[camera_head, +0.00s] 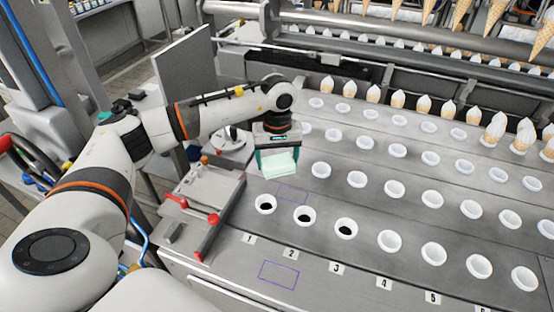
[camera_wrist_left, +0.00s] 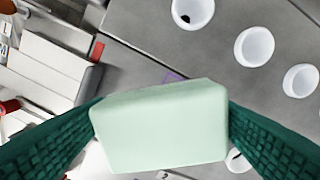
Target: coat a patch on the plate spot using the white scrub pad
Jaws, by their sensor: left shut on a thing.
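My left gripper (camera_head: 277,148) is shut on the white scrub pad (camera_head: 280,168), a pale, faintly green block. In the left wrist view the pad (camera_wrist_left: 160,128) sits between the two green ribbed fingers of the gripper (camera_wrist_left: 162,112). The pad appears held above the steel plate (camera_head: 325,235). A purple outlined rectangle (camera_head: 292,194) is marked on the plate just below the pad in the head view; part of it shows past the pad in the left wrist view (camera_wrist_left: 173,76). A second purple rectangle (camera_head: 278,274) lies nearer the front edge. I cannot tell which is the plate spot.
Rows of white cups in holes cover the plate to the right; several near ones, such as one cup (camera_head: 304,215), look dark inside. A grey fixture with red knobs (camera_head: 204,200) stands left of the rectangles. Filled cones (camera_head: 422,106) line the back. Number labels run along the front.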

